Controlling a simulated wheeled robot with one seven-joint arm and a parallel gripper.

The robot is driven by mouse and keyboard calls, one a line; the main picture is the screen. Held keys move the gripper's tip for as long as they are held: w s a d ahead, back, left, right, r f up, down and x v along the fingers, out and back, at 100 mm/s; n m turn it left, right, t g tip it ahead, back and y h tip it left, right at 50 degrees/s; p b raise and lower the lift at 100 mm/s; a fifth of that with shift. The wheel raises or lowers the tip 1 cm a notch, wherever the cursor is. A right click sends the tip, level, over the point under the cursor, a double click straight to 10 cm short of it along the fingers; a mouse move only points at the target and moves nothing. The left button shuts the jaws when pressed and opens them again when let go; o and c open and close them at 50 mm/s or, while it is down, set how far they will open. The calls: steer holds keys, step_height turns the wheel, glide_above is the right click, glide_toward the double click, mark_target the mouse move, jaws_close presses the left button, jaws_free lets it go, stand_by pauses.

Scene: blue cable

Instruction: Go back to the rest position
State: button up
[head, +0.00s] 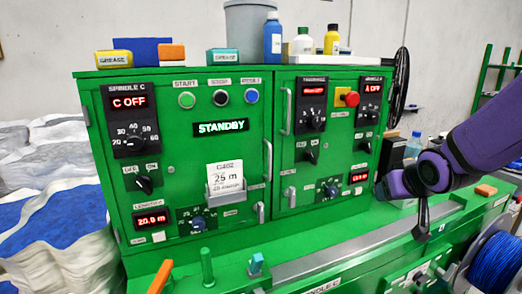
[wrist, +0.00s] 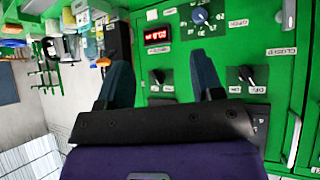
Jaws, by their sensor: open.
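My purple arm reaches in from the right in the head view. Its dark gripper (head: 421,225) hangs by the right end of the green control cabinet (head: 185,120). In the wrist view my gripper (wrist: 163,78) has its two fingers spread apart with nothing between them. Behind the fingers is the green panel with a red display (wrist: 157,34), a blue knob (wrist: 201,16) and black switches, apart from the fingers as far as I can tell. A spool of blue cable (head: 497,262) sits at the lower right of the head view.
Bottles and grease boxes stand on the cabinet top, among them a blue bottle (head: 272,38). A white card (head: 225,176) sits in a holder on the panel. An orange block (head: 486,190) lies on the right ledge. Blue and white sacks (head: 55,215) are stacked at left.

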steer(key=s+r+g, duration=0.2)
steer(key=s+r, duration=0.3)
steer(key=s, duration=0.6)
steer(key=s+r+g, duration=0.2)
steer(key=s+r, duration=0.3)
steer(key=s, duration=0.6)
steer(key=shift+s+a+m, duration=0.2)
steer(key=shift+s+m, duration=0.1)
